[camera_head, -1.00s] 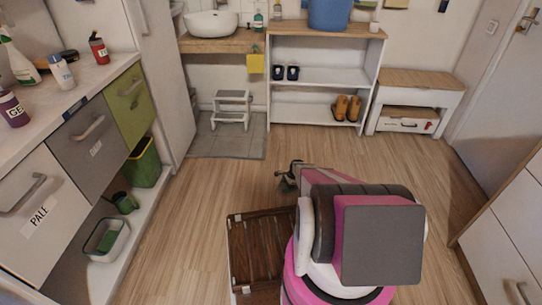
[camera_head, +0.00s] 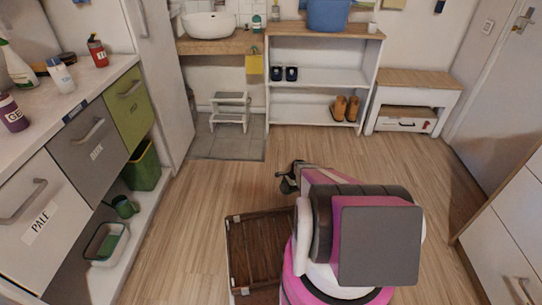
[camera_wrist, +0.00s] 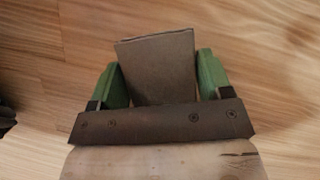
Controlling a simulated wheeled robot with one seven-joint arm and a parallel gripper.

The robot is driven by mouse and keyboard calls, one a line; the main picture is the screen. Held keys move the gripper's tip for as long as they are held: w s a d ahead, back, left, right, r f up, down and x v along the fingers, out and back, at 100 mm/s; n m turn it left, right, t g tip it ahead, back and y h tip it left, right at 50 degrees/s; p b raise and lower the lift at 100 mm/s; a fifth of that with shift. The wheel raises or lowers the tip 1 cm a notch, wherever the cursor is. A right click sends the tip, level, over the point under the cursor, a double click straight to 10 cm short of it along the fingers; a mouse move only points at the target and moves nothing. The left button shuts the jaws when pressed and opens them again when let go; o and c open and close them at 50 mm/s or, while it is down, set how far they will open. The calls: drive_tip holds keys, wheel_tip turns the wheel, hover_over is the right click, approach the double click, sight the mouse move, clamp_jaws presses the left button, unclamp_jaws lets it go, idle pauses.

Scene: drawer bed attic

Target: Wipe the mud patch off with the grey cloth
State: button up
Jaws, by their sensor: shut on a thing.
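My gripper (camera_wrist: 160,80) has two green fingers in the wrist view, set on either side of a flat grey-brown cloth (camera_wrist: 162,65). It is shut on the cloth and holds it out over the wooden floor. In the head view my gripper (camera_head: 288,180) is small and dark, in front of my arm above the middle of the floor. The cloth cannot be made out there. I cannot make out a mud patch in either view; my arm hides part of the floor.
A dark slatted wooden crate (camera_head: 232,262) stands beside my arm. Drawers and a counter (camera_head: 75,105) line the left side. A white shelf (camera_head: 318,106) and a bench (camera_head: 413,100) stand at the back. A white cabinet (camera_head: 500,240) is on the right. The middle floor is open.

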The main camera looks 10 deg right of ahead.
wheel_tip(320, 180, up, 2)
drive_tip(key=shift+s+r, duration=0.1)
drive_tip(key=shift+r, duration=0.4)
